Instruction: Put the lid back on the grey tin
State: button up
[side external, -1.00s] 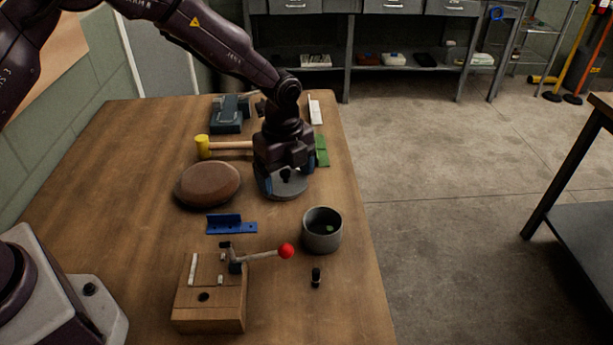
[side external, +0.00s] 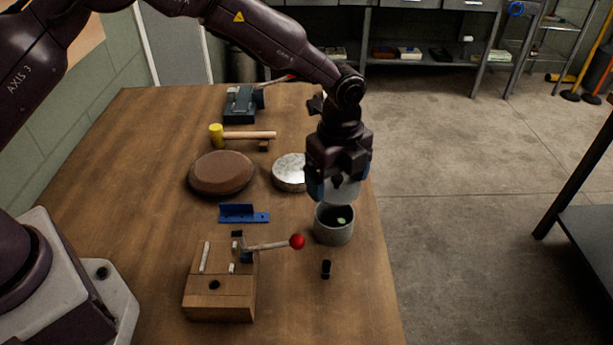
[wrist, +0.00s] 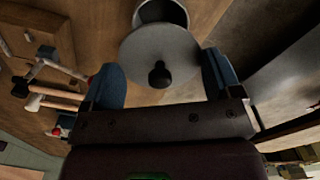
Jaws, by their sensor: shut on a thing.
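The grey tin (side external: 334,228) stands upright and open near the table's right edge, with a small green thing inside. My gripper (side external: 338,192) is above the tin. Its blue fingers are shut on the lid (side external: 341,186), a grey disc. In the wrist view the lid (wrist: 145,48) shows its black knob (wrist: 159,75) between the fingertips (wrist: 163,82). The lid covers part of the tin (wrist: 160,12) there. The lid is apart from the rim in the side view; the exact gap is hard to tell.
A silvery round disc (side external: 289,173) lies left of my gripper, near a brown round block (side external: 222,172). A blue bracket (side external: 243,214), a wooden fixture with a red-knobbed lever (side external: 298,241) and a small black piece (side external: 326,269) are close by. The front right table is clear.

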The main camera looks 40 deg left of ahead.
jog(key=shift+w+r, duration=0.15)
jog(key=shift+f, duration=3.15)
jog(key=shift+f, duration=0.15)
jog(key=o, duration=0.7)
jog(key=shift+r, duration=3.55)
